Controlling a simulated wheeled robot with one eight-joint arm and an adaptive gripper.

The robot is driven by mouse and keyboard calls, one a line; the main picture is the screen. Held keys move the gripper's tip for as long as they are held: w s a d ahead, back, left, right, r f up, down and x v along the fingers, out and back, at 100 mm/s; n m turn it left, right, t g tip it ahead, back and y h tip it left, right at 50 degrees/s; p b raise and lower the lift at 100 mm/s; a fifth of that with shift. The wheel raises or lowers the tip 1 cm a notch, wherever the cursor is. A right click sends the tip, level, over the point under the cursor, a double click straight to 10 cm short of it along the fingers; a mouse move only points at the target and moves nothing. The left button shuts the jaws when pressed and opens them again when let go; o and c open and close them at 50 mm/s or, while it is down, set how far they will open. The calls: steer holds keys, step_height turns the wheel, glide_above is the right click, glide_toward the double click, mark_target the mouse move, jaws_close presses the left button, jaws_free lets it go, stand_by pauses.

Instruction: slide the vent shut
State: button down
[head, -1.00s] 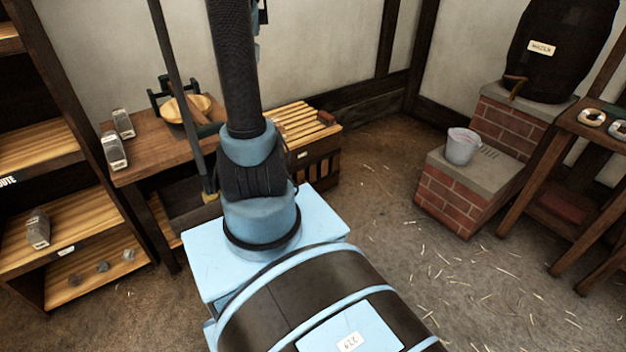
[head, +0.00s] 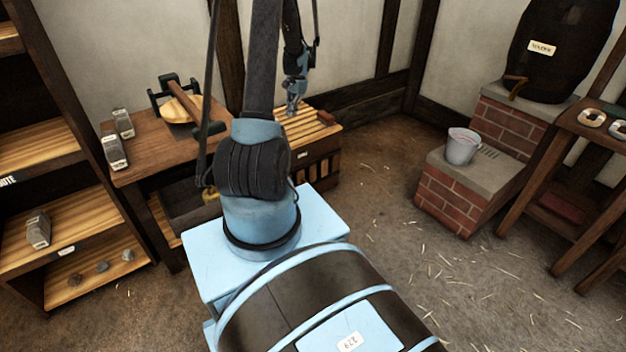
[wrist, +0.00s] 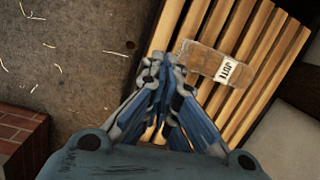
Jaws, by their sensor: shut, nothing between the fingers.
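A wooden chest with a slatted top (head: 306,128) stands at the right end of the bench. Its front side shows dark upright slots (head: 318,176) that look like a vent, partly hidden by my arm; I cannot tell how far open it is. My gripper (head: 292,108) is above the slatted top in the head view. In the wrist view my gripper (wrist: 163,72) is shut and empty, with its tips over the edge of the slats (wrist: 235,80). I cannot tell whether it touches them. The vent slots do not show clearly in the wrist view.
A brown block with a pale label (wrist: 207,58) lies on the slats beside my fingertips. A workbench (head: 150,150) stands left of the chest. A metal bucket (head: 462,147) stands on a brick step (head: 455,195) at right. The straw-strewn floor between is clear.

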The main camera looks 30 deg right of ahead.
steer(key=s+d+f+m, duration=0.2)
steer(key=d+f, duration=0.3)
steer(key=f, duration=0.4)
steer(key=s+d+f+m, duration=0.2)
steer(key=d+f, duration=0.3)
steer(key=f, duration=0.5)
steer(key=s+d+f+m+y, duration=0.1)
steer(key=s+d+f, duration=0.2)
steer(key=f, duration=0.6)
steer(key=shift+d+f+m, duration=0.35)
steer(key=shift+d+m, duration=0.05)
steer(key=shift+d, duration=0.75)
glide_toward(313, 177)
steer(key=s+a+f, duration=0.4)
steer(key=s+f, duration=0.1)
steer(key=shift+w+a+r, duration=0.1)
steer(key=shift+w+a, duration=0.3)
steer(key=shift+a, duration=0.35)
steer(key=shift+a, duration=0.1)
